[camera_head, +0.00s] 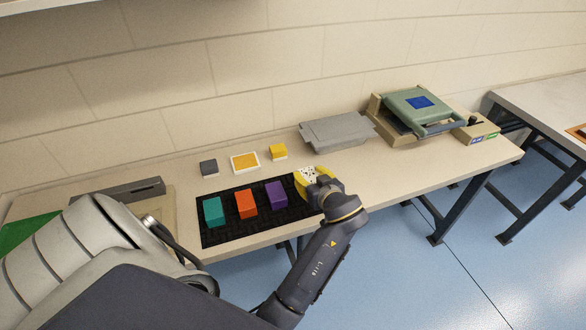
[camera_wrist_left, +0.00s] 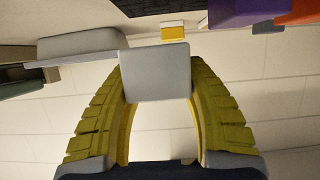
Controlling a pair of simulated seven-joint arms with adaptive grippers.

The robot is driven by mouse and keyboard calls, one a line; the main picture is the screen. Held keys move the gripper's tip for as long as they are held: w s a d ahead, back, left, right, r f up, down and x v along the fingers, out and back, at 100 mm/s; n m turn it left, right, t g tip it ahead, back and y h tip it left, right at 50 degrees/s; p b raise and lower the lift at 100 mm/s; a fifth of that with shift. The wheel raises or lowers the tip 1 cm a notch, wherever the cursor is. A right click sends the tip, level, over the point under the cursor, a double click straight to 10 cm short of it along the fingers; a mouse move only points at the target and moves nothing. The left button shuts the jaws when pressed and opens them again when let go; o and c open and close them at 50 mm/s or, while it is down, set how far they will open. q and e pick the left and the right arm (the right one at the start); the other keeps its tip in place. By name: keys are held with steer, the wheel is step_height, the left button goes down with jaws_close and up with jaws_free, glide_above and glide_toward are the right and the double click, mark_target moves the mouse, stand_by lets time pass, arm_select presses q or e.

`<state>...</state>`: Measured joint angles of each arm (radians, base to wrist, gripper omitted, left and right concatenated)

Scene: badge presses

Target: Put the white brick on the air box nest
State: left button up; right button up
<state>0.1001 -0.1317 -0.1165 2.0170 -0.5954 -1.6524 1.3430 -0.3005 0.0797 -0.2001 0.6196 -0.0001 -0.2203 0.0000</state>
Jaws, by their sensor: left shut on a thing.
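The white brick (camera_wrist_left: 155,72) is between the two yellow fingers of my left gripper (camera_wrist_left: 155,85), which is shut on it. It looks pale grey in the left wrist view. In the head view, the left gripper (camera_head: 315,177) is at the right end of the black mat (camera_head: 225,238), and a small part of the white brick (camera_head: 307,171) shows between its fingers. I cannot tell how far the brick is above the mat. No air box nest is clearly identifiable. A green-grey press with a blue square (camera_head: 418,103) stands at the bench's right end. My right gripper is out of view.
Teal (camera_head: 213,212), orange (camera_head: 246,205) and purple (camera_head: 276,196) bricks lie on the mat. Behind are a dark block (camera_head: 208,168), an orange-topped tile (camera_head: 245,162) and a yellow block (camera_head: 278,152). A flat grey device (camera_head: 337,132) stands near the wall. The bench right of the gripper is clear.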

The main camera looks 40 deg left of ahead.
arm_select(q)
steer(key=shift+f, duration=3.1)
steer(key=shift+f, duration=0.1)
steer(key=o, duration=1.2)
steer(key=v, duration=0.4)
steer(key=shift+s+d, duration=0.1)
steer(key=shift+o, duration=0.9)
steer(key=shift+s+d+r, duration=0.15)
steer(key=shift+d+r, duration=0.1)
steer(key=o, duration=0.5)
steer(key=shift+s+d+r, duration=0.15)
steer(key=shift+s+d, duration=0.05)
